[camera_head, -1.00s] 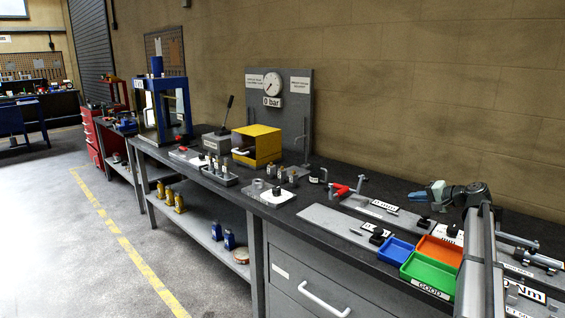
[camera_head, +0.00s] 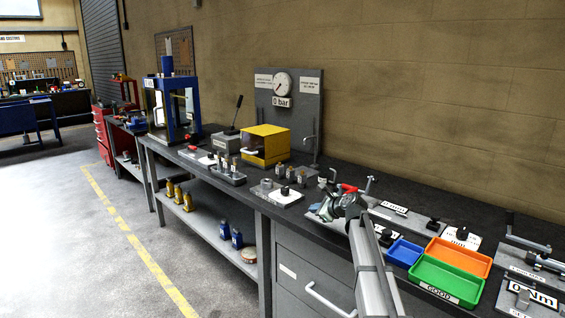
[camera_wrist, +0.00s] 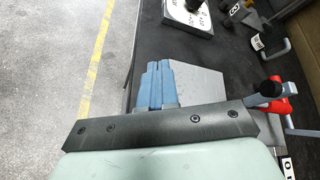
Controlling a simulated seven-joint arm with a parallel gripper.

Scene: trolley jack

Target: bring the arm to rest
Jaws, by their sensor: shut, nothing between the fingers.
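My gripper (camera_head: 318,209) is over the workbench near its front edge, left of the coloured trays. In the wrist view its blue fingers (camera_wrist: 157,68) are closed together with nothing between them. They point over a light grey plate (camera_wrist: 203,92) on the dark bench top (camera_wrist: 253,87). The fingers and wrist hide part of that plate. I cannot tell the exact height above the bench.
A blue tray (camera_head: 404,253), orange tray (camera_head: 462,258) and green tray (camera_head: 447,281) lie right of my arm. A red-handled clamp (camera_wrist: 283,108) is close to the gripper's right. A white-topped block (camera_wrist: 187,17) stands ahead. Floor (camera_wrist: 45,90) is open at left.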

